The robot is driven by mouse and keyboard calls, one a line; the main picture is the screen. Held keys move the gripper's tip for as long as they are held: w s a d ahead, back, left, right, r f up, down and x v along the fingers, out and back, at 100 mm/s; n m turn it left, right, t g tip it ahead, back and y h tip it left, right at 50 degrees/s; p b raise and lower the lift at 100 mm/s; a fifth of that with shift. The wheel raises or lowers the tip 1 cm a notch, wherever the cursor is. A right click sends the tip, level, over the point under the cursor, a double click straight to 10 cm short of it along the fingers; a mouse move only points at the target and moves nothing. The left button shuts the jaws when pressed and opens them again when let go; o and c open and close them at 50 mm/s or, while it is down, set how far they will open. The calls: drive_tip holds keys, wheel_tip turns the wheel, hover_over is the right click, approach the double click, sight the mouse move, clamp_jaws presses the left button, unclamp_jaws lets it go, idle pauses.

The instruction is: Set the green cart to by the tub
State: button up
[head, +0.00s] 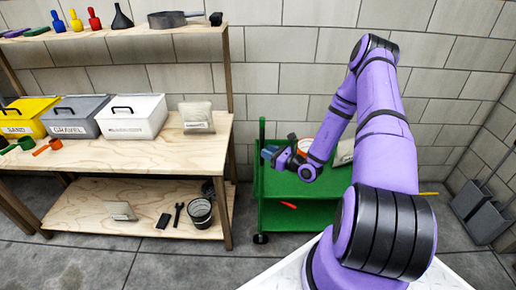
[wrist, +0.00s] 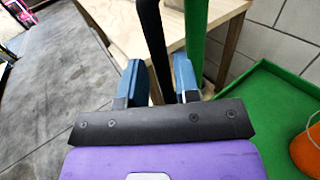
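The green cart (head: 290,216) stands on the floor against the back wall, right of the wooden bench. Its raised handle has a green post (head: 262,145) at the left end. My gripper (head: 269,152) is at this handle, at the cart's left side. In the wrist view, a black bar (wrist: 152,30) passes between the blue fingers of my gripper (wrist: 158,85); the gap around it is too small to judge whether they press on it. The cart's green tray (wrist: 270,95) shows at right. Which container is the tub is unclear.
The wooden bench (head: 150,190) stands left of the cart, with labelled bins on top and a dark bucket (head: 201,212) on its lower shelf. An orange item (wrist: 307,150) sits on the cart. The floor before the bench is clear.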

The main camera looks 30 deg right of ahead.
drive_tip(key=shift+x, duration=2.55)
clamp_jaws()
